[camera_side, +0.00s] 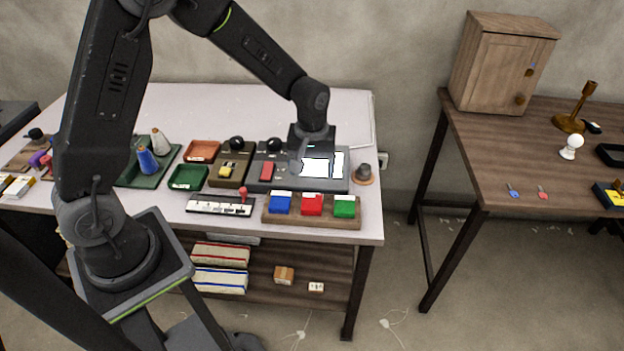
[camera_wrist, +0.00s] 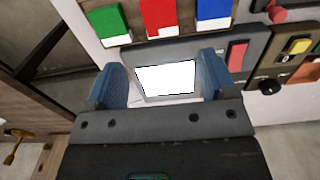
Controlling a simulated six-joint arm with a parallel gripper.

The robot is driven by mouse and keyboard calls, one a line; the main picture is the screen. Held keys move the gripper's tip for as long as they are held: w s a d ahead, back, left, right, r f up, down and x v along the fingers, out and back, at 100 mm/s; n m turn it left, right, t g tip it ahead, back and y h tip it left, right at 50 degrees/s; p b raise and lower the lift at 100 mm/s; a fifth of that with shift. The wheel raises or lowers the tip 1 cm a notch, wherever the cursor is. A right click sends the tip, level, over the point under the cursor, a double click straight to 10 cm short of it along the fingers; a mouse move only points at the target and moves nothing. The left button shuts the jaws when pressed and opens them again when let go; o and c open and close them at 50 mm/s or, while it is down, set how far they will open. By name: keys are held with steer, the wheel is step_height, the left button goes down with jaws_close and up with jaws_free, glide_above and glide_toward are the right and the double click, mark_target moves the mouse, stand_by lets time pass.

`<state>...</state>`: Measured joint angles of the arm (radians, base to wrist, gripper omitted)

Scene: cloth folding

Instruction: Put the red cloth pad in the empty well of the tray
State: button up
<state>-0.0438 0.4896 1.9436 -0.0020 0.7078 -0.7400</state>
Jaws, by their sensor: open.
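A red pad-like block with a white edge (camera_side: 312,203) sits between a blue one (camera_side: 281,202) and a green one (camera_side: 344,206) in a wooden tray (camera_side: 328,222) at the table's front. I cannot tell whether it is cloth, and I see no clearly empty well. The wrist view shows the red block (camera_wrist: 159,14) at the top, between green (camera_wrist: 107,20) and blue (camera_wrist: 213,9). My gripper (camera_side: 301,166) is open and empty, above a grey device with a white screen (camera_side: 322,167), behind the tray. In the wrist view, the screen (camera_wrist: 166,78) shows between the fingers.
A red piece (camera_side: 267,172) is on the grey device, left of my gripper. An orange dish (camera_side: 202,151), a green dish (camera_side: 188,178) and a green tray with cones (camera_side: 140,173) stand further left.

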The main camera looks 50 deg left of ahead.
steer(key=s+d+r+m+t, duration=0.1)
steer(key=s+r+m, duration=0.1)
steer(key=s+r, duration=0.35)
steer(key=s+r+m+t, duration=0.2)
steer(key=r, duration=0.7)
steer(key=s+r+m+t, duration=0.2)
steer(key=s+r+m, duration=0.3)
steer(key=s, duration=0.8)
steer(key=shift+d+r+t, duration=0.2)
steer(key=shift+d+t, duration=0.1)
steer(key=shift+d, duration=0.1)
steer(key=shift+w, duration=0.1)
